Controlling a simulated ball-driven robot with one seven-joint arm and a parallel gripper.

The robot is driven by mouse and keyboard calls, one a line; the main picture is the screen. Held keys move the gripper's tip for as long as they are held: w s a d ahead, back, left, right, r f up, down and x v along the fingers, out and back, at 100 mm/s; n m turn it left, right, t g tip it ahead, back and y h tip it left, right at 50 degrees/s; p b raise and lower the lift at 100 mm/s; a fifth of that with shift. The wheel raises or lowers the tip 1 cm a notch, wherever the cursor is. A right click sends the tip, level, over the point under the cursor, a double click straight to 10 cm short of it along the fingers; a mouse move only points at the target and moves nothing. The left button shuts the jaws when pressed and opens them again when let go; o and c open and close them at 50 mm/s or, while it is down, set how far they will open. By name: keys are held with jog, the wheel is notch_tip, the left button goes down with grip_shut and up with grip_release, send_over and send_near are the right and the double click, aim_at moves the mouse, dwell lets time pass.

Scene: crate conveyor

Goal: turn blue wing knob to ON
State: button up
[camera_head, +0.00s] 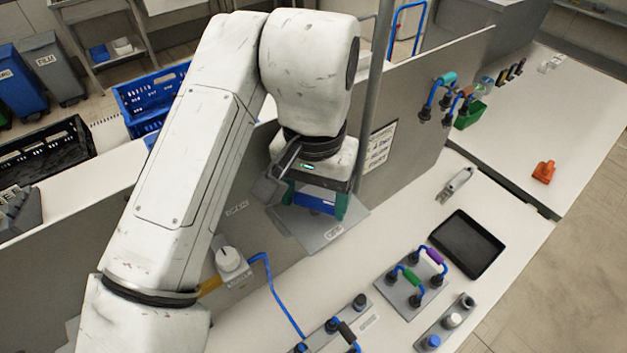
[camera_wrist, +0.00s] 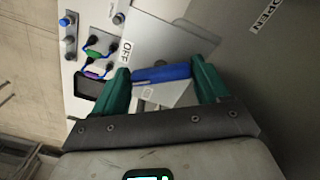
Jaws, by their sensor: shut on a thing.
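The blue wing knob (camera_wrist: 162,73) spans between the two green fingers of my gripper (camera_wrist: 160,80) in the wrist view. Its long wing lies nearly level in that picture, with a finger at each end. In the head view, the blue knob (camera_head: 314,200) shows in part beneath my wrist, between the green fingers of my gripper (camera_head: 315,206). My gripper is shut on the knob. The knob sits over a grey plate (camera_wrist: 178,40), which bears an OFF label (camera_wrist: 126,51) to the knob's upper left.
An upright grey panel (camera_head: 410,130) stands behind the knob. Blue crates (camera_head: 150,98) stand beyond the panel.

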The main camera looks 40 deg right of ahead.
aim_at(317, 202)
jog(key=n, duration=0.5)
jog(key=shift+s+n+p, duration=0.1)
jog(key=shift+n+p, duration=0.2)
jog(key=n, duration=0.5)
jog(key=shift+d, duration=0.15)
jog(key=shift+n, duration=0.4)
jog(key=o, duration=0.8)
jog(key=shift+r, duration=0.1)
notch_tip(317, 202, up, 11)
jog(key=shift+f+b, duration=0.2)
jog(key=shift+b, duration=0.3)
